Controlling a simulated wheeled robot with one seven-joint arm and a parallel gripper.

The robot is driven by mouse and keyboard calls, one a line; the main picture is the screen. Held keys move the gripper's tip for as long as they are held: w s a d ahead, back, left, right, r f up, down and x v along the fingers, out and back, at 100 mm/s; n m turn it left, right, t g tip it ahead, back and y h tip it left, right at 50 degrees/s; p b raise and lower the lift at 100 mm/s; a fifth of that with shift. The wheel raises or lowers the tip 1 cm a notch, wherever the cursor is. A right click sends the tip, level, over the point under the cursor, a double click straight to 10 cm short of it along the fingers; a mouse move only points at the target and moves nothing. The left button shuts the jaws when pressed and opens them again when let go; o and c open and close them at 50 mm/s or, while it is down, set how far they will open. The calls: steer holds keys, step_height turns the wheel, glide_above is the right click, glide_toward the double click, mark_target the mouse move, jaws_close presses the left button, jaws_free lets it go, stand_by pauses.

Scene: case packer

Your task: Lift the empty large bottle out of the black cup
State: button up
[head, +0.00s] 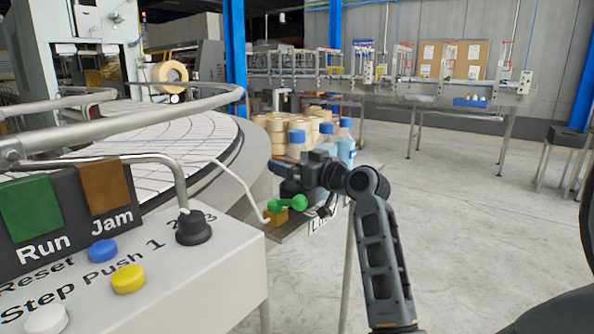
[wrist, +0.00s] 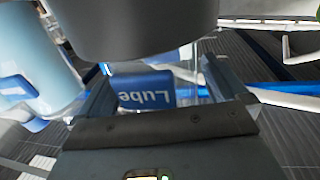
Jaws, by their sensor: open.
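The empty large bottle (head: 296,149) has a blue cap and stands upright in the black cup (head: 289,190) on a low shelf in the head view. In the wrist view, which is upside down, the clear bottle with its blue "Lube" label (wrist: 145,90) lies between the fingers of my gripper (wrist: 155,72). The black cup (wrist: 130,30) fills the top of that view. My gripper (head: 312,172) is open and around the bottle. I cannot tell whether the fingers touch it. My gripper partly hides the bottle's lower part and the cup in the head view.
Other blue-capped bottles (head: 345,143) stand close to the right; a light-blue one (wrist: 35,60) is near one finger. Tape rolls (head: 276,128) are stacked behind. A green-knobbed part (head: 290,202) is in front. The control box (head: 150,270) and rail are at left. Floor (head: 460,220) at right is clear.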

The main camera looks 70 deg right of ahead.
steer(key=shift+w+d, duration=0.1)
steer(key=shift+w, duration=0.15)
steer(key=shift+c, duration=0.4)
steer(key=c, duration=0.9)
steer(key=shift+c, duration=0.2)
